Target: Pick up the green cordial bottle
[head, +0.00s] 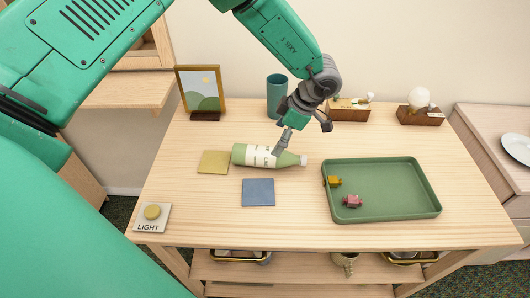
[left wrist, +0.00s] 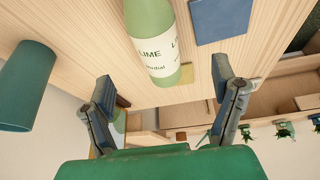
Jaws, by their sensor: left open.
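The green cordial bottle (head: 268,157) lies on its side on the wooden table, its white cap to the right and a pale label around its middle. In the left wrist view the bottle (left wrist: 153,42) shows its label with the word LIME, between and beyond the fingers. My left gripper (head: 303,138) is open above the bottle's cap half, one finger passing in front of the bottle in the head view. The open fingers of the left gripper (left wrist: 167,92) hold nothing. I cannot tell whether a finger touches the bottle. My right gripper is not in view.
A yellow coaster (head: 212,163) and a blue coaster (head: 258,193) lie near the bottle. A green tray (head: 390,195) with two small figures is at the right. A teal cup (head: 277,92) and picture frame (head: 201,91) stand behind. The front left has a light button (head: 152,213).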

